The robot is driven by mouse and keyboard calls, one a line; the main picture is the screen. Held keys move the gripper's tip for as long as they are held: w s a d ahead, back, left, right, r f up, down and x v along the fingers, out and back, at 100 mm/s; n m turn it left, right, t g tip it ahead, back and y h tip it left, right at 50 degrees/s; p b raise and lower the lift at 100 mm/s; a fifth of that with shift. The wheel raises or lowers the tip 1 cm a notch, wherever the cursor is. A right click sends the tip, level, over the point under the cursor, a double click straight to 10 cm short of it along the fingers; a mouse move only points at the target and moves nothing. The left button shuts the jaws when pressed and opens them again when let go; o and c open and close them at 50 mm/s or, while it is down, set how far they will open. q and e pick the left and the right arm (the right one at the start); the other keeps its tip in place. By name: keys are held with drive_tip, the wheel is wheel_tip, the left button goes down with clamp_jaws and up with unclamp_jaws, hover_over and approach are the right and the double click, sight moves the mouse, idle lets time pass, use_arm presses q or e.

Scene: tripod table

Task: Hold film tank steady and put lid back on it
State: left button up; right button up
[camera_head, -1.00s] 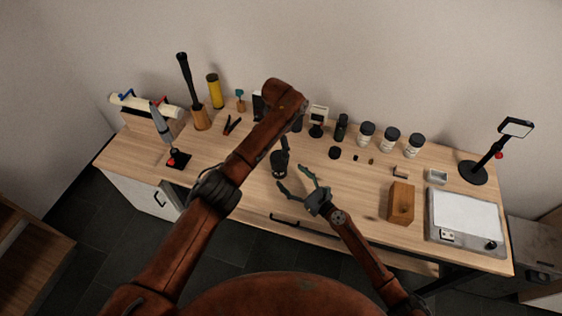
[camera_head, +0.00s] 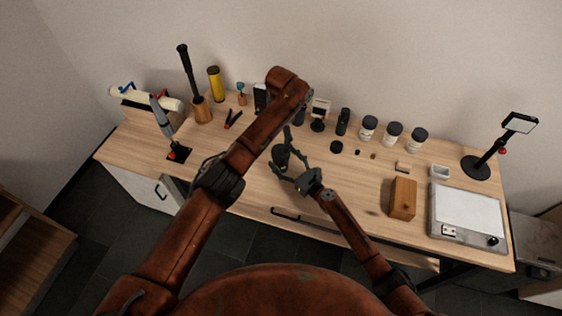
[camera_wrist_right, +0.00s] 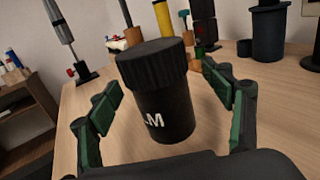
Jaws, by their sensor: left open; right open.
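In the right wrist view the tank (camera_wrist_right: 164,112) shows white letters ending in "LM" and a broad ribbed black top. I cannot tell whether that top is the lid. A flat black disc (camera_head: 336,147), possibly a lid, lies to the right of the tank. My right gripper (camera_head: 280,148) is open, with one green-padded finger on each side of the tank; gaps show in the wrist view. My left gripper is not visible; my left arm crosses the middle.
Several white jars with black lids, such as this one (camera_head: 392,134), stand along the back. A wooden block (camera_head: 403,198) and a pale flat panel (camera_head: 466,212) are at right. A dark bottle (camera_head: 342,122) stands behind the disc.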

use_arm(q)
drive_tip(key=shift+s+r, duration=0.15)
drive_tip(key=shift+s, duration=0.1)
use_arm(e)
drive_tip(key=shift+w+a+r, duration=0.15)
drive_tip(key=shift+w+a, duration=0.2)
drive_tip(key=shift+a, duration=0.15)
use_arm(q)
drive_tip(key=shift+w, duration=0.2)
use_arm(e)
drive_tip(key=shift+w+a+f, duration=0.1)
drive_tip(key=shift+w+f, duration=0.1)
drive_tip(key=shift+w, duration=0.05)
use_arm(q)
drive_tip(key=shift+s, duration=0.1)
use_arm(e)
drive_tip(key=shift+s+r, duration=0.1)
drive_tip(key=shift+c, duration=1)
drive_tip(key=c, duration=1.6)
use_arm(q)
drive_tip(key=shift+o, duration=1.4)
use_arm(e)
clamp_jaws()
use_arm(q)
drive_tip(key=o, duration=0.3)
